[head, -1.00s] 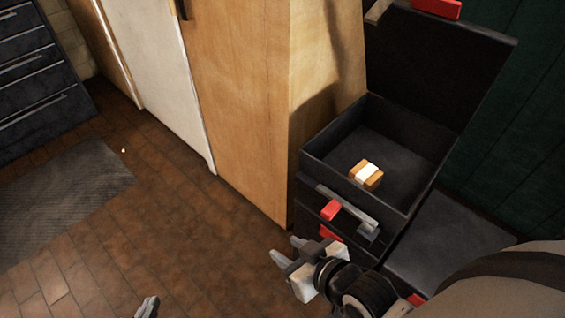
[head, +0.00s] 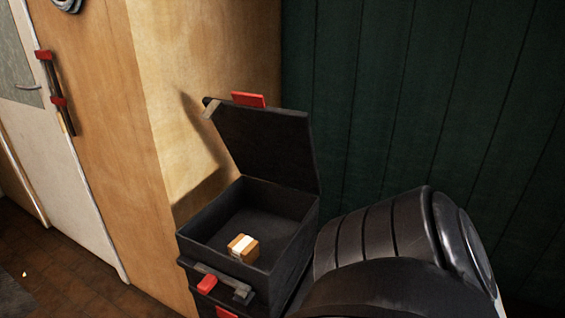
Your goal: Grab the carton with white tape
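The carton (head: 243,248) is a small brown box with a white tape band across it. It lies inside an open black case (head: 299,229), near its front wall. The case's lid (head: 262,150) stands raised at the back, with a red latch on its top edge. A large black part of my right arm covers the lower right of the head view. Neither gripper shows in this view.
A wooden cabinet (head: 200,80) stands left of and behind the case. A dark green plank wall (head: 400,100) is behind it. A grey handle (head: 225,283) with a red latch (head: 207,284) sticks out from the case's front. Tiled floor (head: 90,285) is free at lower left.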

